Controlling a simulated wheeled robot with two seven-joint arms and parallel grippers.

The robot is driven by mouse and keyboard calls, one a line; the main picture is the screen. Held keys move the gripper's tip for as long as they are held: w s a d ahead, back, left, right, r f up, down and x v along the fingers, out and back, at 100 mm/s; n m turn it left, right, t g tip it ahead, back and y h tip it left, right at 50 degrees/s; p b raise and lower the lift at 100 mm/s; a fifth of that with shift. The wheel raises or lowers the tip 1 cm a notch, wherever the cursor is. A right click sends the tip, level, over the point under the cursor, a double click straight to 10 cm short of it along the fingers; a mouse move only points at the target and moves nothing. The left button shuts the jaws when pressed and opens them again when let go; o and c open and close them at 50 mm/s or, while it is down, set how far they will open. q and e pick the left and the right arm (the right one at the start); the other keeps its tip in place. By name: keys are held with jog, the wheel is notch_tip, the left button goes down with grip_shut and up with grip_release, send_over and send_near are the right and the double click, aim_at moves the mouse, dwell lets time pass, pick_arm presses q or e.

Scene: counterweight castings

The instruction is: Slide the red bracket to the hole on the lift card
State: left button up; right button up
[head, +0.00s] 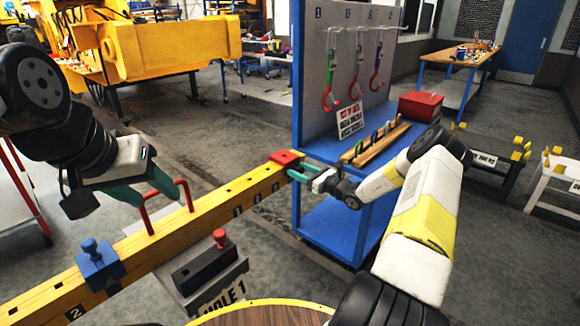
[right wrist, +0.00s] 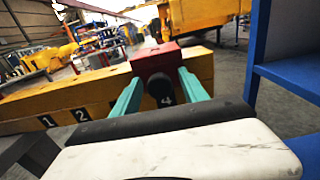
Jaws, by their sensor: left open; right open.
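The red bracket (head: 287,157) sits over the far right end of the yellow beam (head: 215,196). In the right wrist view the red bracket (right wrist: 157,62) shows a dark round knob facing me, beside the number 4. My right gripper (head: 300,170) is open, with one teal finger on each side of the bracket; I cannot tell whether they touch it. A card (head: 222,297) by the beam reads "HOLE 1", its first letters partly hidden. My left gripper (head: 158,190) is open and empty, close to a red U-shaped handle (head: 147,218) on the beam.
A blue bracket (head: 98,266) sits on the beam's near left part. A dark block with a red knob (head: 219,238) stands in front of the beam. A blue rack (head: 300,80) with hanging hooks stands beyond the beam's right end, close to my right arm.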

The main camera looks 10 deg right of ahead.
jog(key=shift+c, duration=0.4)
grip_shut()
dwell(0.9)
